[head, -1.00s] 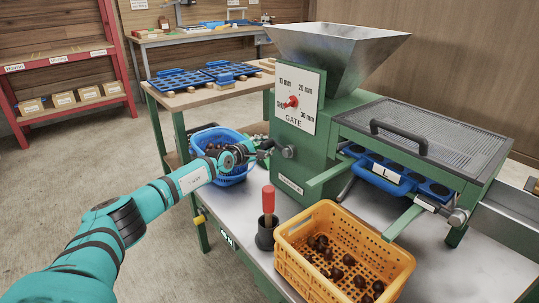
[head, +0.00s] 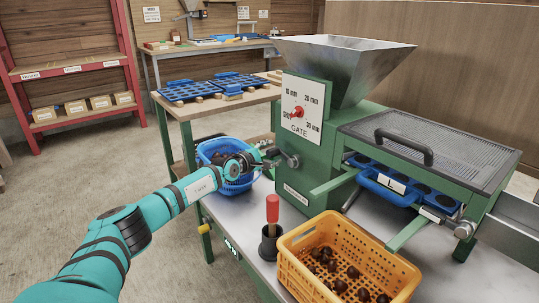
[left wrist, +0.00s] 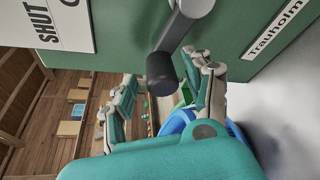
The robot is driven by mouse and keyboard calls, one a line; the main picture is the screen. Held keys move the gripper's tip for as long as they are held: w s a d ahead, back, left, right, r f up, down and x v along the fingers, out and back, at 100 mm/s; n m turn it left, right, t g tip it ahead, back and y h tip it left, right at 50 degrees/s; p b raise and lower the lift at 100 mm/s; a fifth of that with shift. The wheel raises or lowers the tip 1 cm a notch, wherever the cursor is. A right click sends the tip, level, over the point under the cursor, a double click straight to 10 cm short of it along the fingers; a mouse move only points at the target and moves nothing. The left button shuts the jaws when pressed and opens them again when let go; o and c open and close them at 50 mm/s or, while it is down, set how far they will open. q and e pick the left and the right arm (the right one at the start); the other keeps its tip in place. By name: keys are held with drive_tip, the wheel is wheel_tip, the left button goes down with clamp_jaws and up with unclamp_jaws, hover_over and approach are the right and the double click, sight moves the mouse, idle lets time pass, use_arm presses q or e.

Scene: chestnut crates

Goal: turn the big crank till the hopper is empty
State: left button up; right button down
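The green machine (head: 325,150) carries a grey metal hopper (head: 345,75); the hopper's inside is hidden from this angle. The crank (head: 291,161) is on the machine's left side, and its dark handle (left wrist: 161,70) shows large in the left wrist view. My left gripper (head: 266,160) is at the crank handle. In the left wrist view the gripper's fingers (left wrist: 163,98) are spread, with the handle between them and a gap visible on each side. The red gate pointer (head: 297,113) points left, towards the SHUT mark. My right gripper is not in view.
A blue basket (head: 206,152) is behind my left gripper. An orange crate (head: 300,277) with chestnuts stands at the bench front, beside a red-handled tool (head: 272,208) in a dark cup.

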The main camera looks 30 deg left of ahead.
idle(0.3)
use_arm(q)
drive_tip(key=shift+s, duration=0.8)
drive_tip(key=s, duration=0.2)
drive_tip(key=s+r, duration=0.1)
drive_tip(key=s, duration=0.2)
drive_tip(key=shift+s+a+r, duration=0.15)
drive_tip(key=shift+s+r, duration=0.05)
drive_tip(key=shift+s, duration=0.15)
drive_tip(key=shift+f, duration=0.1)
